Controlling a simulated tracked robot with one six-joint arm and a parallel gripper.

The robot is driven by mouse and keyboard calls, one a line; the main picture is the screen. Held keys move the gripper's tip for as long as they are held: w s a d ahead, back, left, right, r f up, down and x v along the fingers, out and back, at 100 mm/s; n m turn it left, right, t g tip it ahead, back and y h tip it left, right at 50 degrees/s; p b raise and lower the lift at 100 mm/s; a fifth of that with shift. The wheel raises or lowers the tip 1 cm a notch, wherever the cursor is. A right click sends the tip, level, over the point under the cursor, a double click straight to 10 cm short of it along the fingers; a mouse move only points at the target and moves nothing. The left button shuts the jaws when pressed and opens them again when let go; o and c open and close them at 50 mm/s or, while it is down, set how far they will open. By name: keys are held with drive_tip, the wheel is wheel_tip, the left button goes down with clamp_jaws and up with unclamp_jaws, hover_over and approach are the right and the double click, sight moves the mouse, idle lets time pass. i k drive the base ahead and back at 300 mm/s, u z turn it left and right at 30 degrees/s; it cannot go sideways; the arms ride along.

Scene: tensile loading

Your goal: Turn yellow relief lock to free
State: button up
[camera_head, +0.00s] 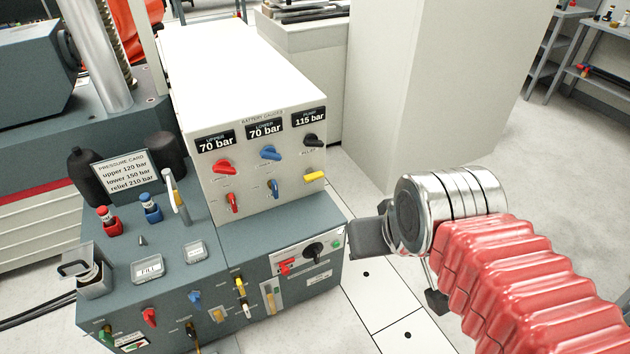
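The yellow relief lock (315,177) is a small yellow handle at the right of the white control box's front, below a black knob (312,140). Its handle lies roughly level, while the red lock (233,203) and blue lock (273,188) in the same row stand upright. My gripper (362,238) is to the right of and below the yellow lock, apart from it in the picture. Its dark fingers point left, beside the right end of the grey console. They overlap in this view, so their opening is hidden. Nothing shows held.
The white box (240,70) has displays reading 70, 70 and 115 bar. A pressure card (125,171) reads upper 120, lower 150, relief 210 bar. The grey console (220,240) below carries several levers and knobs. Pale floor lies right of the console; a tall white cabinet (430,80) stands behind.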

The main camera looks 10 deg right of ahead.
sight(311, 176)
drive_tip(key=z, duration=0.05)
drive_tip(key=i, duration=1)
drive_tip(key=u, duration=1)
drive_tip(key=k, duration=0.6)
drive_tip(key=u, duration=0.6)
